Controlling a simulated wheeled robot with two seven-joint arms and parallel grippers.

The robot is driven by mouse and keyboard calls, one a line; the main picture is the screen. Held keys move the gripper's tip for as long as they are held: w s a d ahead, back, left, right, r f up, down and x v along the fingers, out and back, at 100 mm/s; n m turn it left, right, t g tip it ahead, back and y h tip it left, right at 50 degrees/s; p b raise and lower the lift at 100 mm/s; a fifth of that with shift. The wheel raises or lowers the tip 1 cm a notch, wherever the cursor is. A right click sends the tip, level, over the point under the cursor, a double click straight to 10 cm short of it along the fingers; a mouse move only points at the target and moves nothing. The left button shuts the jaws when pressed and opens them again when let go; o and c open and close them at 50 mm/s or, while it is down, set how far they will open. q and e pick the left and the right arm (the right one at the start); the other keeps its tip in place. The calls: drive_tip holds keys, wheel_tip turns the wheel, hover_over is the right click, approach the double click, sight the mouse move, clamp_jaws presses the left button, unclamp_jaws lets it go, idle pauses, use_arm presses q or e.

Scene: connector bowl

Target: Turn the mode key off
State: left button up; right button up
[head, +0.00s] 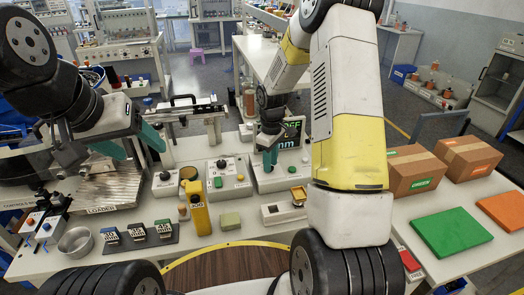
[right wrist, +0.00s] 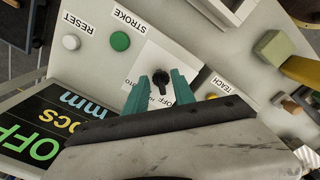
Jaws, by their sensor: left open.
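The mode key (right wrist: 160,78) is a small black knob on a white plate (right wrist: 148,62) with "OFF" and "AUTO" lettering, upside down in the right wrist view. My right gripper (right wrist: 159,80) has its teal fingertips on either side of the key, with a small gap at each side. In the head view my right gripper (head: 268,160) points down over the grey control box (head: 290,182) and hides the key. The display (head: 292,132) behind it reads OFF in green; it also shows in the right wrist view (right wrist: 40,125). My left gripper (head: 130,145) is open and empty at the left.
Near the key are a green STROKE button (right wrist: 120,41), a white RESET button (right wrist: 71,42) and a yellow TEACH button (right wrist: 211,97). Another button box (head: 228,178), a yellow device (head: 196,207) and a metal bowl (head: 75,241) stand on the table. Cartons (head: 412,172) stand right.

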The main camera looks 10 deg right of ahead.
wheel_tip(320, 180, up, 8)
drive_tip(key=shift+f, duration=0.2)
drive_tip(key=shift+r, duration=0.15)
drive_tip(key=s+a+r+m+t+y, duration=0.1)
drive_tip(key=s+r+m+t, duration=0.2)
drive_tip(key=s+r, duration=0.6)
drive_tip(key=s+a+r+m+t+y, duration=0.1)
drive_tip(key=s+a+r+m+t, duration=0.1)
drive_tip(key=s+r+m, duration=0.4)
drive_tip(key=s+r+t, duration=0.1)
drive_tip(key=s+r, duration=0.3)
drive_tip(key=s, duration=0.5)
drive_tip(key=shift+s+r, duration=0.15)
drive_tip(key=shift+r, duration=0.15)
